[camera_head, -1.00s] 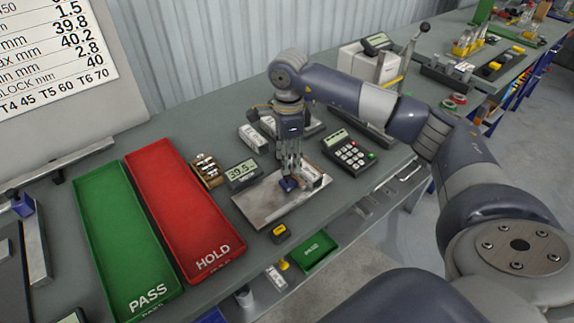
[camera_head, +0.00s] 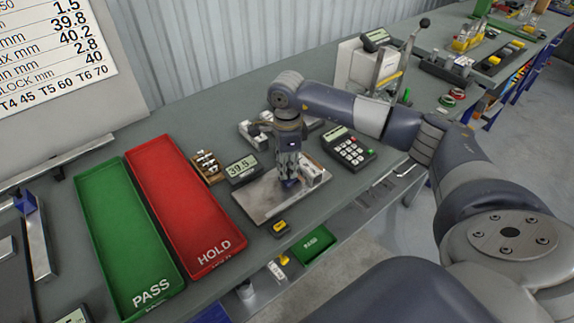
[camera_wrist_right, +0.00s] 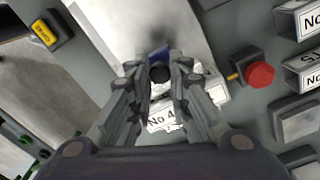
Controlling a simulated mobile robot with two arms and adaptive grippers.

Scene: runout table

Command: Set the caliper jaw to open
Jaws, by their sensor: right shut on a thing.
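The caliper station is a bare metal plate (camera_head: 260,200) on the bench, beside a small display (camera_head: 243,169) reading about 39.5. My right gripper (camera_head: 289,178) points down over the plate. In the right wrist view its fingers (camera_wrist_right: 160,78) are shut on a round black knob (camera_wrist_right: 159,73) in front of a blue jaw part (camera_wrist_right: 158,56). A pale block marked "No 4" (camera_wrist_right: 165,121) lies close by the fingers. In the head view the gripper hides most of the blue part, and the jaw gap cannot be made out. My left gripper is out of view.
Left of the plate are a red HOLD tray (camera_head: 185,205) and a green PASS tray (camera_head: 125,235). A keypad (camera_head: 347,148) stands at the right, and a small yellow-and-black device (camera_head: 280,227) at the front edge. A red button (camera_wrist_right: 260,75) shows in the wrist view.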

